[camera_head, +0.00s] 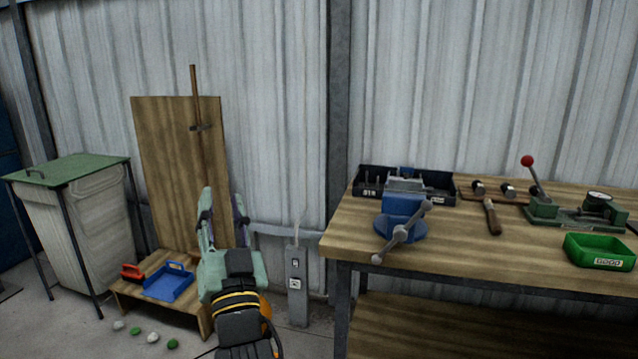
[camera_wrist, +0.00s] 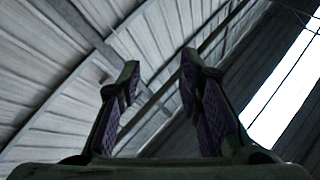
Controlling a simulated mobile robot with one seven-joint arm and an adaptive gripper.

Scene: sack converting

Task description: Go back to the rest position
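My gripper (camera_head: 222,212) points upward in front of the wooden board, left of the workbench. Its two fingers stand apart with nothing between them. In the wrist view my gripper (camera_wrist: 158,85) also shows open and empty, with dark purple pads facing each other. Behind it in that view are only the corrugated roof (camera_wrist: 60,60) and a bright skylight strip (camera_wrist: 285,85).
The workbench (camera_head: 450,262) at right bears a blue vise (camera_head: 402,215), a black bin (camera_head: 365,187), a green tray (camera_head: 598,252) and a lever press (camera_head: 560,212). At left are a lidded container (camera_head: 80,210), a wooden board (camera_head: 160,150), a blue tray (camera_head: 168,283) and small balls on the floor.

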